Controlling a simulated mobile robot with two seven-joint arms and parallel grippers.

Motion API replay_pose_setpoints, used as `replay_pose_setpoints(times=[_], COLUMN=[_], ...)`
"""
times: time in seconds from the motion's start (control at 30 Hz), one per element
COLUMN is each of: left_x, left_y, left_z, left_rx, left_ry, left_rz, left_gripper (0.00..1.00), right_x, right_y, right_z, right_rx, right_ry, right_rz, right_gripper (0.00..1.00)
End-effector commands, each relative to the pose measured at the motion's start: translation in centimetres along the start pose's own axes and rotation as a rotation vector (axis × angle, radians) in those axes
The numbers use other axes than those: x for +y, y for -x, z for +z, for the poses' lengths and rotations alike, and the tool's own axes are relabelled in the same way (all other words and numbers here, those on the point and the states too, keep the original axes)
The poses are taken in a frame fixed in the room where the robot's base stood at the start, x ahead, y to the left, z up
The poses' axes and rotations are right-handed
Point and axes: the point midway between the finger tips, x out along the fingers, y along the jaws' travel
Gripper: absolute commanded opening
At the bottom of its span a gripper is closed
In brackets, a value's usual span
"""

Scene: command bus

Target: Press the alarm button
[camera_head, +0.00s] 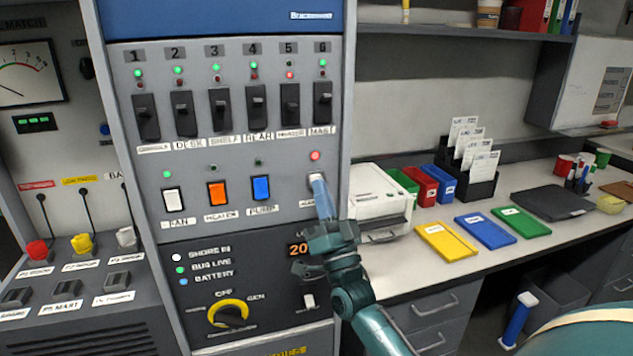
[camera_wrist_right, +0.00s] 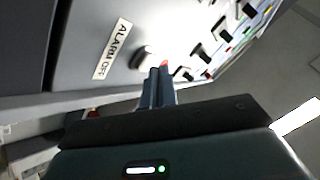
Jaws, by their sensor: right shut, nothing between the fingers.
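The alarm button is a whitish button (camera_head: 316,179) on the grey panel, below a lit red lamp (camera_head: 315,155). In the right wrist view the button (camera_wrist_right: 141,57) is beside a label (camera_wrist_right: 112,48) reading "ALARM OFF". My right gripper (camera_head: 319,184) is shut and empty, its fingertips at the button's lower edge in the head view. In the wrist view the fingertips (camera_wrist_right: 160,72) overlap or lie just beside the button; I cannot tell whether they touch it. My left gripper is not in view.
White, orange and blue rocker switches (camera_head: 217,193) sit left of the button. A row of black breaker switches (camera_head: 219,108) is above, and a yellow-ringed rotary knob (camera_head: 229,314) below. A counter (camera_head: 420,281) with a printer (camera_head: 377,201) and coloured folders stands to the right.

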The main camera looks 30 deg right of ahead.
Motion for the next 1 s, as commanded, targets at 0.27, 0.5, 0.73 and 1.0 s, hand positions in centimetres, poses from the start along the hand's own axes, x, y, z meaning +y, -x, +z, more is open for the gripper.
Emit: replay_pose_setpoints(times=[0.27, 0.5, 0.73, 1.0], left_x=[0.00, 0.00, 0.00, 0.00], left_y=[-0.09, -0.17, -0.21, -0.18], left_z=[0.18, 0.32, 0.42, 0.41], left_rx=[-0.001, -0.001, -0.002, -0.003], left_ry=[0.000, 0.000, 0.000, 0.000], left_rz=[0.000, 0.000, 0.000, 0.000], left_gripper=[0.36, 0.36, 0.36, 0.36], right_x=[0.17, 0.33, 0.42, 0.37], right_y=[-0.19, -0.38, -0.56, -0.51], right_z=[0.16, 0.33, 0.43, 0.37], right_rx=[0.000, -0.001, -0.001, -0.001], right_ry=[0.000, 0.000, 0.000, 0.000], right_rz=[0.000, 0.000, 0.000, 0.000], right_gripper=[0.00, 0.00, 0.00, 0.00])
